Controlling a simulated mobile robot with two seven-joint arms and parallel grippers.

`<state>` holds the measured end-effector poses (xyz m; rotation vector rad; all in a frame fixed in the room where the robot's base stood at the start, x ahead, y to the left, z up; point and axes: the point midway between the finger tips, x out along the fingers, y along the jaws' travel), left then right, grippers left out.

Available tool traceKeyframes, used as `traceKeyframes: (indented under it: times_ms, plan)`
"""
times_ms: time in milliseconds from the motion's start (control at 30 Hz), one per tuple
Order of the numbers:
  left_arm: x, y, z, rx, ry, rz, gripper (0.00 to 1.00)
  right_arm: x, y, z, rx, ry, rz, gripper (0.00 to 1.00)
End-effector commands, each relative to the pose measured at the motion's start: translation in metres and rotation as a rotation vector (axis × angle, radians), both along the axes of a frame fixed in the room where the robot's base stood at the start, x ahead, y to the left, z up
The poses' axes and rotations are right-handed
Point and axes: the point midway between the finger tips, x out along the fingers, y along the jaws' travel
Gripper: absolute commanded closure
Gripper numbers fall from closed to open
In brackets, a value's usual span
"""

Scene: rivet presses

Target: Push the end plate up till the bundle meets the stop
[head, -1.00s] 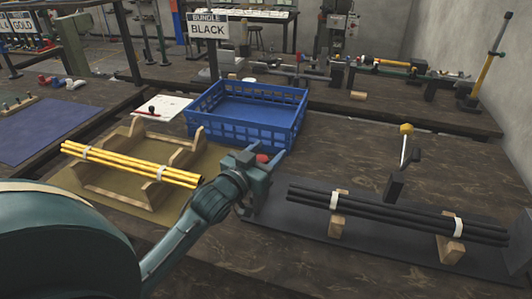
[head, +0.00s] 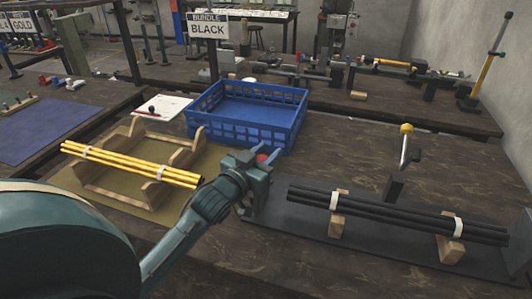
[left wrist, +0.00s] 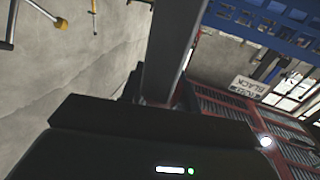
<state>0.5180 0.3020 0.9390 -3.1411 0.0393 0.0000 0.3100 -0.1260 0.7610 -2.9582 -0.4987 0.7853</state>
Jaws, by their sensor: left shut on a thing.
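A bundle of black rods (head: 390,216) with two white bands lies across two wooden cradles (head: 338,222) on a dark mat. A dark block (head: 524,256) stands near the rods' right end, cut by the picture edge; I cannot tell whether they touch. My left gripper (head: 262,163) is left of the rods' left end, shut on a red knob (head: 262,157) that shows between its fingers. The plate below is mostly hidden by the gripper. The left wrist view shows a grey bar (left wrist: 175,45) close ahead. My right gripper is out of view.
A lever with a yellow knob (head: 406,129) stands behind the rods. A blue crate (head: 240,142) stands behind the gripper. Yellow rods (head: 130,165) lie on a wooden rack at left. A sign reading BLACK (head: 207,27) stands above the crate.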

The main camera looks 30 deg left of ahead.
Motion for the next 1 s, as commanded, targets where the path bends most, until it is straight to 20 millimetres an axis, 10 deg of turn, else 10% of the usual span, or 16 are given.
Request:
traceKeyframes:
  times_ms: [433,867,900,1000]
  plan:
    - [0.018,-0.077,-0.001,-0.007,0.003,-0.002,1.0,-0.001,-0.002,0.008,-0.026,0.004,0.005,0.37]
    - [0.021,-0.088,-0.001,-0.003,0.003,-0.004,1.0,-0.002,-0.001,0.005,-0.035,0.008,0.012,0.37]
    - [0.021,-0.088,-0.001,-0.002,0.002,-0.004,0.65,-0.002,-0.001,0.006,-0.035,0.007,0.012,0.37]
    - [0.021,-0.087,-0.001,-0.002,0.002,-0.003,0.57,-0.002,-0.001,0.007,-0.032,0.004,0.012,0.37]
